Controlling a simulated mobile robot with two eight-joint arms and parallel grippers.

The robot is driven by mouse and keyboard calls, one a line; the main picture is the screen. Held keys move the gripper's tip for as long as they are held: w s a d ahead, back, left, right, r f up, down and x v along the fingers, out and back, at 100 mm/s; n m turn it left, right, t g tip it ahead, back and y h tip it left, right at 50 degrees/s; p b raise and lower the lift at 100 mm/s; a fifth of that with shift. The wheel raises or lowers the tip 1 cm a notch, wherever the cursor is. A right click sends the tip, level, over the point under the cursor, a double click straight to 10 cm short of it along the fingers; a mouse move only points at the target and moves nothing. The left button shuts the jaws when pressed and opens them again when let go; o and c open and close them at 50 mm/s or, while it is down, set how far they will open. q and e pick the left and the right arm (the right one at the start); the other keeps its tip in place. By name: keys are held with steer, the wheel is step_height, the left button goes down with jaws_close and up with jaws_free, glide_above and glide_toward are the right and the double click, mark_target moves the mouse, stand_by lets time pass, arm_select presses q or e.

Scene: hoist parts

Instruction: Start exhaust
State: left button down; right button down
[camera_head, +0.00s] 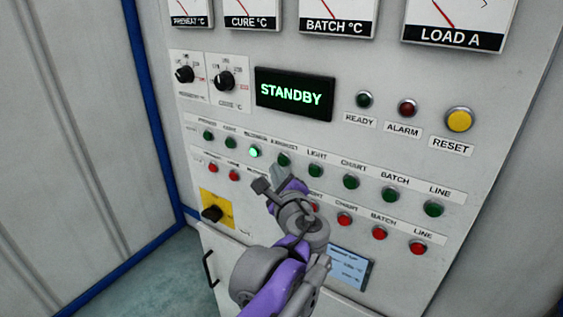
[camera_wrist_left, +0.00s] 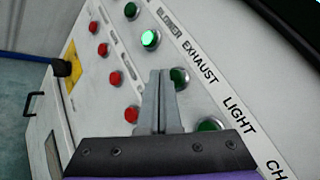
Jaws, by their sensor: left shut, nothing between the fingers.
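The green EXHAUST button (camera_head: 284,159) is in the upper row of buttons on the control panel and looks unlit. It also shows in the left wrist view (camera_wrist_left: 179,78), under the label EXHAUST, partly hidden by a finger. My left gripper (camera_head: 277,172) is shut and empty, its fingertips just below the button in the head view. In the left wrist view the fingertips (camera_wrist_left: 160,76) are beside the button's left side. I cannot tell whether they touch it. My right gripper is in neither view.
The green button left of EXHAUST (camera_head: 255,152) is lit. The LIGHT button (camera_head: 315,171) is close on the right. Red buttons (camera_head: 344,219) form a row below, partly hidden by my arm. The display (camera_head: 294,93) reads STANDBY. A yellow-backed rotary switch (camera_head: 213,212) is lower left.

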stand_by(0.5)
arm_select(q)
steer(key=shift+w+d, duration=0.25)
steer(key=shift+w, duration=0.15)
steer(key=shift+w+d+p, duration=0.3)
steer(key=shift+p, duration=0.05)
stand_by(0.7)
steer(key=shift+s+a, duration=0.55)
steer(key=shift+s, duration=0.15)
steer(key=shift+s+a+p, duration=0.25)
steer(key=shift+s+a, duration=0.5)
steer(key=shift+s, duration=0.25)
steer(key=shift+s+a+p, duration=0.25)
steer(key=shift+s+a, duration=0.45)
steer(key=shift+s, duration=0.3)
